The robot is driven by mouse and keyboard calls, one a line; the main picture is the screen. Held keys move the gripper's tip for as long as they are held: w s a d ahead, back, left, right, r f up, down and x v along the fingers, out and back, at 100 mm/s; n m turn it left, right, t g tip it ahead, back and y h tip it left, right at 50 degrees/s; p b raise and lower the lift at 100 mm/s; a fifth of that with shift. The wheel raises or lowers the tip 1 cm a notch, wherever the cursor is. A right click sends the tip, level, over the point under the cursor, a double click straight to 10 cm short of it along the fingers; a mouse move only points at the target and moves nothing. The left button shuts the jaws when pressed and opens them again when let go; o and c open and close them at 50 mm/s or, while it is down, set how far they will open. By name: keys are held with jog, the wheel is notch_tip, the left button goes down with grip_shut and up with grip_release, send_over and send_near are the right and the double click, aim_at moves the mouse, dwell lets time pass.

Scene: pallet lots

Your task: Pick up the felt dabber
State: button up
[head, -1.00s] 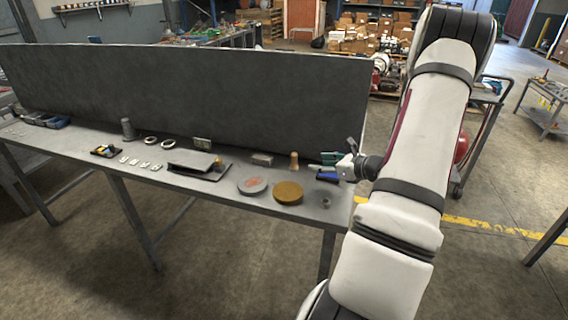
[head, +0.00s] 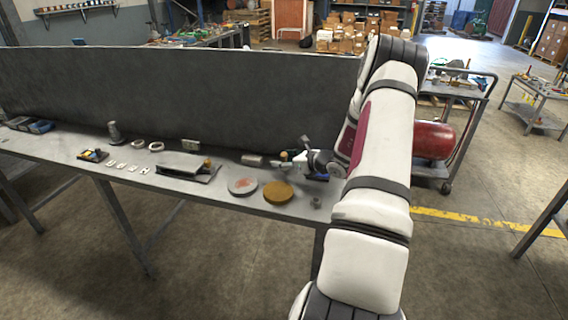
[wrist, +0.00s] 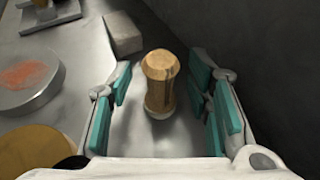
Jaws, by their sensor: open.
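The felt dabber (wrist: 161,82) stands upright on the table in the wrist view. It has a turned wooden handle and a pale base. In the head view, the dabber (head: 284,156) is mostly hidden by my gripper. My gripper (head: 293,160) is open and low over the right end of the table. In the wrist view, its teal-padded fingers (wrist: 160,92) are on either side of the dabber, with a visible gap on each side. The gripper holds nothing.
A grey block (wrist: 123,34) stands just behind the dabber. A grey disc with a reddish patch (head: 242,187) and a mustard disc (head: 278,192) lie in front. A dark upright panel (head: 180,95) runs along the table's back. A small metal nut (head: 316,203) lies near the front edge.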

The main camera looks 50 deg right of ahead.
jog(key=shift+w, duration=0.1)
grip_shut()
dwell(0.3)
